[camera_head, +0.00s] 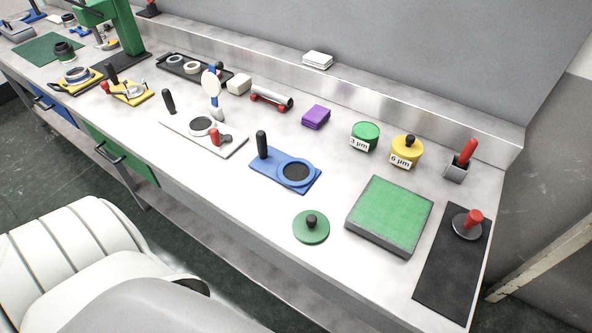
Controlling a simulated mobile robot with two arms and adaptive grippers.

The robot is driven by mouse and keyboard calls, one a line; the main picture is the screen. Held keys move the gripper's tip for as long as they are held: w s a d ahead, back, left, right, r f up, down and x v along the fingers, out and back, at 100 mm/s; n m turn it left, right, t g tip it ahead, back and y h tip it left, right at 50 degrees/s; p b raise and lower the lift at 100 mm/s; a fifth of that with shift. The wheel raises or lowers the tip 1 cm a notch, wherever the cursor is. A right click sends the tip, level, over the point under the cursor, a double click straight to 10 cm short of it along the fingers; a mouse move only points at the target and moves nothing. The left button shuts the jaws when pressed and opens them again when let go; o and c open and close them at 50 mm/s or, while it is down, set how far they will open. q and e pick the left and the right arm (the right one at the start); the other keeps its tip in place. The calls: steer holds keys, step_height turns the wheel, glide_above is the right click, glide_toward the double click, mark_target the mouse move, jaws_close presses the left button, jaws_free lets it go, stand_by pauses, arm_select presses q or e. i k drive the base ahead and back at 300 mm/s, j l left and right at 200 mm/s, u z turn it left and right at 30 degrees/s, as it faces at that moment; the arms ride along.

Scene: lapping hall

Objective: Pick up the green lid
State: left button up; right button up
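The green lid (311,228) is a flat round green disc with a black knob on top. It lies knob up on the light worktop, near the front edge, left of the green square plate. A green jar (364,137) labelled "3 µm" stands farther back, with no knob on its green top. Beside it a yellow jar (404,154) labelled "6 µm" has a black knob on top. Neither of my grippers shows in the head view, and nothing touches the green lid.
A green square plate (390,214) and a black mat (448,273) with a red-knobbed disc (467,224) lie to the right. A blue fixture (286,171) with a black handle lies behind the lid. The worktop around the lid is clear. A raised ledge runs along the back.

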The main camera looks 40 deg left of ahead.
mark_target(309, 227)
steer(key=i+u, duration=0.1)
steer(key=u, duration=0.25)
steer(key=i+u, duration=0.1)
steer(key=u, duration=0.3)
steer(key=i+u, duration=0.1)
steer(key=u, duration=0.25)
